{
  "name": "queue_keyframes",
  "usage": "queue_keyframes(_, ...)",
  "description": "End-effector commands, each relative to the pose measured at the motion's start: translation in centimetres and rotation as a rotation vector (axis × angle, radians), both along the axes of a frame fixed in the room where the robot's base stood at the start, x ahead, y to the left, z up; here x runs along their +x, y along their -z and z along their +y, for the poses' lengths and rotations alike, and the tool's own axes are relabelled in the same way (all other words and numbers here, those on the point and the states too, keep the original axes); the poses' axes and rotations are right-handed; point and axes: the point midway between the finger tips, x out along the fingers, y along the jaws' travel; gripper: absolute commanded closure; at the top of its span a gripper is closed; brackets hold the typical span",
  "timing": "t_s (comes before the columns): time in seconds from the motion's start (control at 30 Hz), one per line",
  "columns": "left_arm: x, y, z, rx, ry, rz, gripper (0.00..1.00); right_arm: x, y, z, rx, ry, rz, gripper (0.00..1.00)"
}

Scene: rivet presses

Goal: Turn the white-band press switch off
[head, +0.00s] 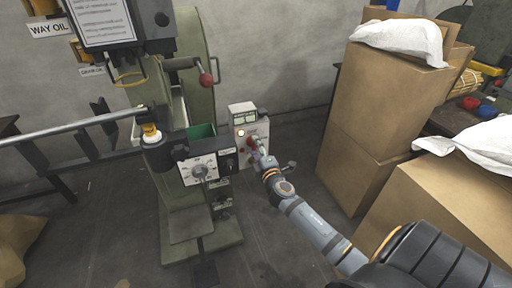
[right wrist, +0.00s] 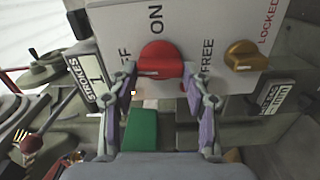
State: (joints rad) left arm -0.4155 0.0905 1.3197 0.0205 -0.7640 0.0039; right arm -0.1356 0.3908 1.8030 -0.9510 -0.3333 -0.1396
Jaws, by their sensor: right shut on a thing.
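The green press (head: 197,100) stands left of centre in the head view. A white control box (head: 240,112) is beside it at the right. In the right wrist view, its white panel (right wrist: 115,22) carries a red knob (right wrist: 160,62), with ON above and a partly hidden OFF label at left. A small white mark shows at the knob's lower left; its exact setting is unclear. My right gripper (right wrist: 160,84) is shut on the red knob, one finger on each side. It also shows in the head view (head: 260,152). My left gripper is not in view.
A brass knob (right wrist: 245,55) sits right of the red one, between FREE and LOCKED labels. A dial box (head: 200,170) is on the press front. Tall cardboard boxes (head: 375,100) stand close right of my right arm. Grey floor lies between.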

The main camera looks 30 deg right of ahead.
Motion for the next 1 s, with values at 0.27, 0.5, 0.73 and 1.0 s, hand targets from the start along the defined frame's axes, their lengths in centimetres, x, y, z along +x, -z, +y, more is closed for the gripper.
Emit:
queue_keyframes(0.27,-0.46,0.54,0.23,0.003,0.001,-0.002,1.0,0.0,0.03,0.05,-0.092,-0.002,0.022,0.83)
queue_keyframes(0.5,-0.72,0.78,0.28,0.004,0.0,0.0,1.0,0.0,0.09,0.05,-0.118,-0.002,0.028,0.83)
queue_keyframes(0.73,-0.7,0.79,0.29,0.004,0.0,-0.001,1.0,0.0,0.1,0.05,-0.119,-0.002,0.028,0.83)
queue_keyframes(1.0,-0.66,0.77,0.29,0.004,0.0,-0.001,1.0,0.0,0.1,0.03,-0.118,-0.001,0.028,0.28)
